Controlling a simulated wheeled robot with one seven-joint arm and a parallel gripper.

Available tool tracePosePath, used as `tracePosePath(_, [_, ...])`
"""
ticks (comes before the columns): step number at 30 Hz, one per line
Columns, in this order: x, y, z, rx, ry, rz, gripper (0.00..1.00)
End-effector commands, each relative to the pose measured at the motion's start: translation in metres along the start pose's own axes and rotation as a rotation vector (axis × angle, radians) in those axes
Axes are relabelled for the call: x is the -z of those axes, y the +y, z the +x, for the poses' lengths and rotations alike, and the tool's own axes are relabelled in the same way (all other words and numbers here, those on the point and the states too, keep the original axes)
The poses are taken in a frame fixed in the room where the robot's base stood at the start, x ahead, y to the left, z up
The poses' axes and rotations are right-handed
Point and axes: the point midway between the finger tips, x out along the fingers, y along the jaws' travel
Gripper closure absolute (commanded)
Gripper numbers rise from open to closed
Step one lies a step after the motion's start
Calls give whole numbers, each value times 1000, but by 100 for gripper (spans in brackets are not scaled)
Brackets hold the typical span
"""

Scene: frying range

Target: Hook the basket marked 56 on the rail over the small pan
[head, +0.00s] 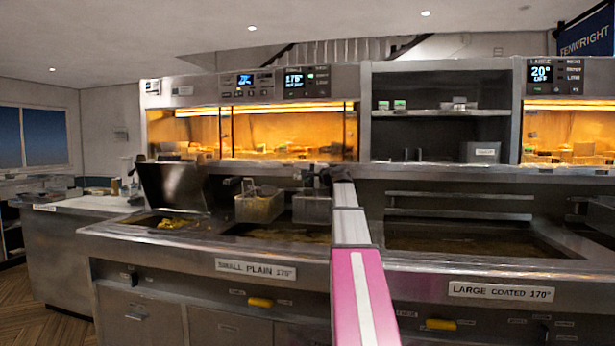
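I cannot read the number 56 on either. My gripper (320,178) is a small dark shape at the far end of my arm, above the right basket. Whether its fingers touch or hold that basket is too small to tell.
The large pan (460,240), labelled "LARGE COATED 170°", lies to the right with empty rails (460,205) behind it. Part of another basket (602,214) shows at the right edge. A raised dark lid (172,187) stands left of the baskets. Lit warming shelves (270,135) are behind.

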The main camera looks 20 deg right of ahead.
Motion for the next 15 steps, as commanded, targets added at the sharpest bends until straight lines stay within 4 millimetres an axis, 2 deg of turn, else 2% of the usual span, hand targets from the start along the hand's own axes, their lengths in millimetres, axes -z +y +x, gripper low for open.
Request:
tracePosePath(2, [0, 1, 0, -2, 0, 5, 100])
tracePosePath(3, [0, 1, 0, -2, 0, 5, 68])
tracePosePath(5, [0, 1, 0, -2, 0, 4, 49])
tracePosePath(6, [0, 1, 0, -2, 0, 4, 45])
tracePosePath(15, [0, 1, -2, -2, 0, 4, 45])
